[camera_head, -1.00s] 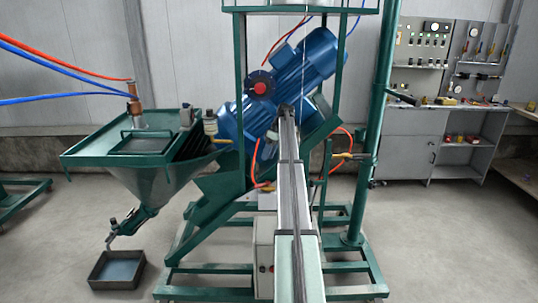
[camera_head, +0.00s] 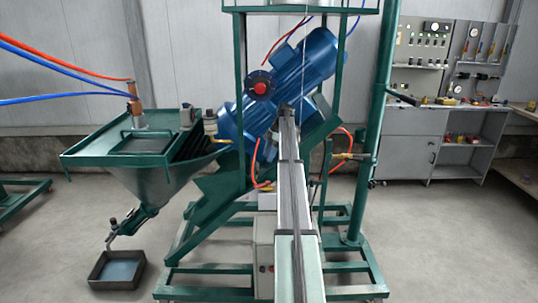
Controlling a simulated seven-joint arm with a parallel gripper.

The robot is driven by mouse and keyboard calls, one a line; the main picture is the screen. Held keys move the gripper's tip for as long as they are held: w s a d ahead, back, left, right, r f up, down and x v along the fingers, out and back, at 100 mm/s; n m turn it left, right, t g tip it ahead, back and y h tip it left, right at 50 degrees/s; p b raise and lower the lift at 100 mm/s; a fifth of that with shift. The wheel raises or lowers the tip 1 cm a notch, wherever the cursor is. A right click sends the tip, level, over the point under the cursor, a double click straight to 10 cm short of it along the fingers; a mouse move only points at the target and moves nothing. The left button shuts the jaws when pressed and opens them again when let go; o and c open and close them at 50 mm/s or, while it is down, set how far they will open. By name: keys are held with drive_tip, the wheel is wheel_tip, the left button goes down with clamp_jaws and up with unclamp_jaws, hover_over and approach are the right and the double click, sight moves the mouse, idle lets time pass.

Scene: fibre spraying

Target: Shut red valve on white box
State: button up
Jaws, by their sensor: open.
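A small white box (camera_head: 267,199) sits low on the green frame, just left of the long beam. A small red and brass fitting (camera_head: 263,186) lies at its top, with an orange hose running up from it. It is too small to tell whether this is the valve or which way any handle points. A larger pale box (camera_head: 264,258) with a red button stands lower down on the base. I cannot make out my gripper in this view, so its distance to the valve does not show.
A long grey beam (camera_head: 292,210) runs up the middle and hides part of the machine behind. A blue motor (camera_head: 305,65) with a red hub stands above. A green hopper (camera_head: 150,180) and grey tray (camera_head: 117,270) are at left. Floor is clear at right.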

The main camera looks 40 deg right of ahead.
drive_tip(key=shift+n, duration=0.5)
drive_tip(key=m, duration=3.4)
approach(258, 185)
drive_tip(key=x, duration=0.8)
drive_tip(key=shift+w+d, duration=0.1)
drive_tip(key=shift+w, duration=0.15)
